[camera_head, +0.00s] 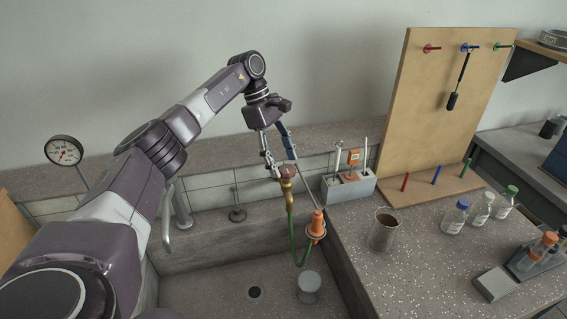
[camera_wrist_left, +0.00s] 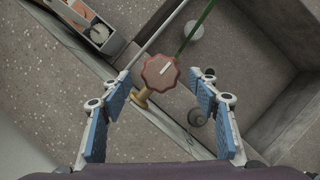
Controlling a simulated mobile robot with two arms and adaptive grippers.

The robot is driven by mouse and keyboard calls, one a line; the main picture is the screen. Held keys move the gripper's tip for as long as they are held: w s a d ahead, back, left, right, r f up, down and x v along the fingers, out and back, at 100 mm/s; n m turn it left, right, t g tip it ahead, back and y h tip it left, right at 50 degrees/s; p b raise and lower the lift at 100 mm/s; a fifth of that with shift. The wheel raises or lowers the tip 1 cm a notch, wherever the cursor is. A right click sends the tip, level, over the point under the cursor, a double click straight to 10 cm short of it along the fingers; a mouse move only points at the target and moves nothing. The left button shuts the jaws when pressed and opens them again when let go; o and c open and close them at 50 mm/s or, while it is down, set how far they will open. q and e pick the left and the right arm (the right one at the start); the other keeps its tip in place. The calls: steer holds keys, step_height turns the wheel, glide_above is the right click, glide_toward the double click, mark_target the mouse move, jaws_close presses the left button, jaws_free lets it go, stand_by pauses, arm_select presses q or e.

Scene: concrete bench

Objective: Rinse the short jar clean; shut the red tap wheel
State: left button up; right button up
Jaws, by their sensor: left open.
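The red tap wheel (camera_head: 287,171) sits on a brass tap (camera_head: 288,192) at the back of the sink. My left gripper (camera_head: 281,162) is open above it. In the left wrist view the wheel (camera_wrist_left: 160,71) lies between the two blue-padded fingers (camera_wrist_left: 161,79), with gaps on both sides. A short pale jar (camera_head: 309,284) stands in the sink below the green hose (camera_head: 293,248); the jar also shows in the left wrist view (camera_wrist_left: 194,30). I cannot make out running water or the jar's inside. My right gripper is not in view.
A grey holder with rods (camera_head: 347,188) stands behind. The sink floor is clear around the drain (camera_head: 255,293).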

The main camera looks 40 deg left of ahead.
arm_select(q)
steer(key=v, duration=1.1)
steer(key=shift+d, duration=0.1)
